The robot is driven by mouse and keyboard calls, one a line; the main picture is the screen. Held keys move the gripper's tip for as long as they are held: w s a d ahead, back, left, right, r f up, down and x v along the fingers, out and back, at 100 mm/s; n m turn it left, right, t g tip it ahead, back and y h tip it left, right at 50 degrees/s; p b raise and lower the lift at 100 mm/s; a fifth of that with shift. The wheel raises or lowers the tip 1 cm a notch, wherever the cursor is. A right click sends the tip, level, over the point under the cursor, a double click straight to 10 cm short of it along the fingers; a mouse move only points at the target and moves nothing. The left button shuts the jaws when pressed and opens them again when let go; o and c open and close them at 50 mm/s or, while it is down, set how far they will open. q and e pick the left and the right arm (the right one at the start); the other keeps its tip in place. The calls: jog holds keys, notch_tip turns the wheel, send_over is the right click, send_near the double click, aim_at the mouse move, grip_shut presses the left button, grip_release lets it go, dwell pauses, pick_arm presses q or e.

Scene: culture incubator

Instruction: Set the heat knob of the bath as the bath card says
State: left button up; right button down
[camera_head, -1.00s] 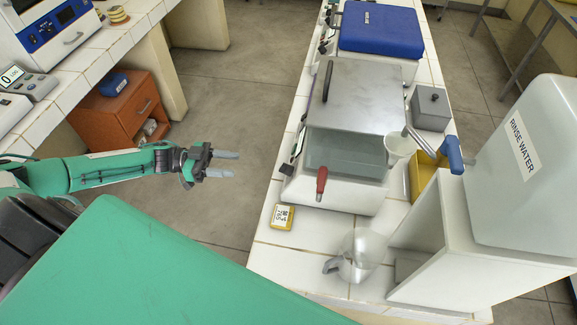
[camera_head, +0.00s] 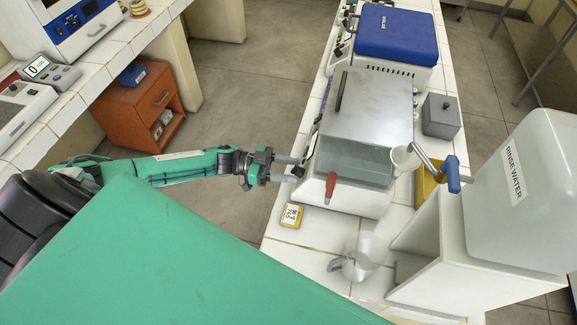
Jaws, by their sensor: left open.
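The bath (camera_head: 368,112) stands on the white tiled bench with a grey metal lid (camera_head: 372,100) over its back part. Water shows in its open front part. Its left side is seen almost edge-on, with a narrow panel (camera_head: 312,146) there; I cannot make out a heat knob or its setting. I cannot pick out a readable bath card. My left gripper (camera_head: 294,169) is open, at the bath's left side near the front corner, its fingers pointing right. I cannot tell whether the fingers touch anything. My right gripper is not in view.
A red-handled tap (camera_head: 330,184) sticks out of the bath's front. A yellow timer (camera_head: 291,215) and a clear jug (camera_head: 364,252) stand in front. A rinse water tank (camera_head: 530,190) is at right, a blue-lidded unit (camera_head: 395,35) behind.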

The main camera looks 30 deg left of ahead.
pick_arm(q)
jog(key=c, duration=1)
jog(key=shift+w+f+m+g+b, duration=0.1)
jog(key=shift+f+m+g+b, duration=0.15)
jog(key=shift+m+b, duration=0.45)
jog(key=m+g+b, duration=0.1)
jog(key=m+b, duration=0.1)
jog(key=m+g+b, duration=0.1)
jog(key=m+b, duration=0.1)
jog(key=shift+w+a+m+h+b, duration=0.1)
jog(key=shift+w+m+h+b, duration=0.05)
jog(key=shift+m+h+b, duration=0.2)
jog(key=m+g+b, duration=0.2)
jog(key=m, duration=0.1)
jog(key=shift+r+b, duration=0.1)
jog(key=shift+b, duration=0.2)
jog(key=shift+w+r+m+g+b, duration=0.15)
jog(key=shift+m+g+b, duration=0.25)
jog(key=shift+m, duration=0.25)
